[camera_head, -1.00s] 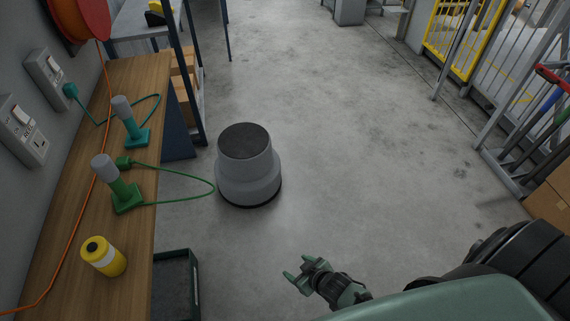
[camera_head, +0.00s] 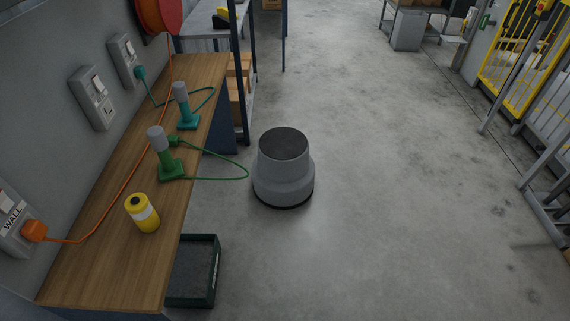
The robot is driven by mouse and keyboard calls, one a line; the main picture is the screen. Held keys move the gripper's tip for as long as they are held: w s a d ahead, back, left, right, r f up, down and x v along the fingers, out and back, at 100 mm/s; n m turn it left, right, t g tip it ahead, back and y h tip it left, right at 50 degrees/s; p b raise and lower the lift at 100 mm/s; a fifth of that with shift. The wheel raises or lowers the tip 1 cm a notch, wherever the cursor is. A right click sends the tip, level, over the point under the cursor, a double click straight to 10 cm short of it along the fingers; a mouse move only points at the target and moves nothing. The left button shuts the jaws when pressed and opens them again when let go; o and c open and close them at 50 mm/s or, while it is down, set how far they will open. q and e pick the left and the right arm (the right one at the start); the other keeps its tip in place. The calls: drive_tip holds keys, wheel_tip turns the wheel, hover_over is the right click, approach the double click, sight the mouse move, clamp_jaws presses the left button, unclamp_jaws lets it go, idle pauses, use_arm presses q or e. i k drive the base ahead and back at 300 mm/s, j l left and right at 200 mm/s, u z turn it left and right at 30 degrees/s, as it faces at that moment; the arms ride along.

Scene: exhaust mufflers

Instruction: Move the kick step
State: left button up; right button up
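The kick step (camera_head: 284,170) is a round grey two-tier stool with a dark top and a dark base ring. It stands upright on the concrete floor near the middle of the head view, right of the wooden bench. A green cord loop from the bench hangs out toward its left side; I cannot tell whether they touch. Neither of my grippers is in view.
The wooden bench (camera_head: 150,200) runs along the left wall, with a yellow canister (camera_head: 142,213), a green tool (camera_head: 167,160) and a teal tool (camera_head: 186,108). A dark crate (camera_head: 213,275) sits beside it. Yellow fencing (camera_head: 512,65) stands right. The floor between is clear.

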sight(283, 170)
drive_tip(key=i+l+u, duration=0.1)
drive_tip(key=i+l, duration=0.2)
drive_tip(key=i, duration=0.25)
drive_tip(key=i+l+u, duration=0.15)
drive_tip(key=i+l, duration=0.2)
drive_tip(key=i, duration=0.2)
